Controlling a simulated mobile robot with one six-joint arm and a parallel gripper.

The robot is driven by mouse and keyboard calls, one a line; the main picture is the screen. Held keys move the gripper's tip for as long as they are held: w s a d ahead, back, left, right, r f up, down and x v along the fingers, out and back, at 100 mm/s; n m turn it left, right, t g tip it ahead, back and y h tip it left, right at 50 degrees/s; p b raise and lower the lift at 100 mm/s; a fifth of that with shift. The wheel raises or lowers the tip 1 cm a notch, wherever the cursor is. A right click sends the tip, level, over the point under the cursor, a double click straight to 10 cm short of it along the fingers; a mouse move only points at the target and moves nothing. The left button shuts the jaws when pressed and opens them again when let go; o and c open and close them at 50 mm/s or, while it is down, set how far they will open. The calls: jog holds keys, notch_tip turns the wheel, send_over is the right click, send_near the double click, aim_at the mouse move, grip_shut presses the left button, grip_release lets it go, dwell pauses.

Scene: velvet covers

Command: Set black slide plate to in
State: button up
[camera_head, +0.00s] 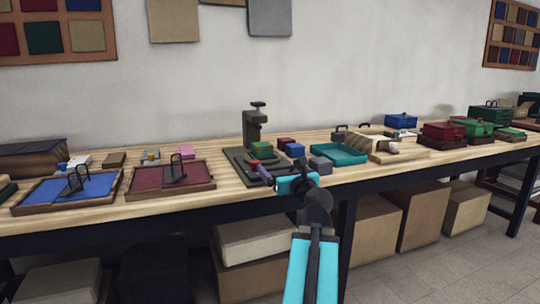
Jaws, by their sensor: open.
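A dark green press (255,128) with a knob on top stands upright on the workbench. At its foot is a dark flat plate (238,163), which I take to be the black slide plate; it reaches out to the left and front of the press. A small green and red block (261,149) sits at the press. My gripper (258,170), at the end of my cyan arm, is open over the front right part of the plate. It hides that part, and I cannot tell whether it touches the plate.
A red-lined tray (142,180) and a blue-lined tray (48,194) lie to the left. Small coloured blocks (295,150), a grey block (320,165) and a teal tray (340,155) are close on the right. Boxes (375,225) stand under the bench (225,196).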

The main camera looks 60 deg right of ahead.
aim_at(275, 172)
jog(key=shift+p+x, duration=0.95)
jog(key=shift+p, duration=2.8)
jog(key=p+x, duration=0.2)
jog(key=p, duration=0.2)
jog(key=shift+w+d+r+p, duration=0.1)
jog(key=shift+r+p, duration=0.05)
jog(key=shift+p, duration=0.25)
jog(key=shift+w+d+p, duration=0.1)
jog(key=shift+w+p, duration=0.1)
jog(key=shift+p, duration=0.4)
jog(key=shift+w+d+f, duration=0.25)
jog(key=shift+w+d, duration=0.2)
jog(key=shift+w, duration=0.1)
jog(key=shift+b+x, duration=0.3)
jog(key=shift+x, duration=1.75)
jog(key=shift+w, duration=0.1)
jog(key=c, duration=1.2)
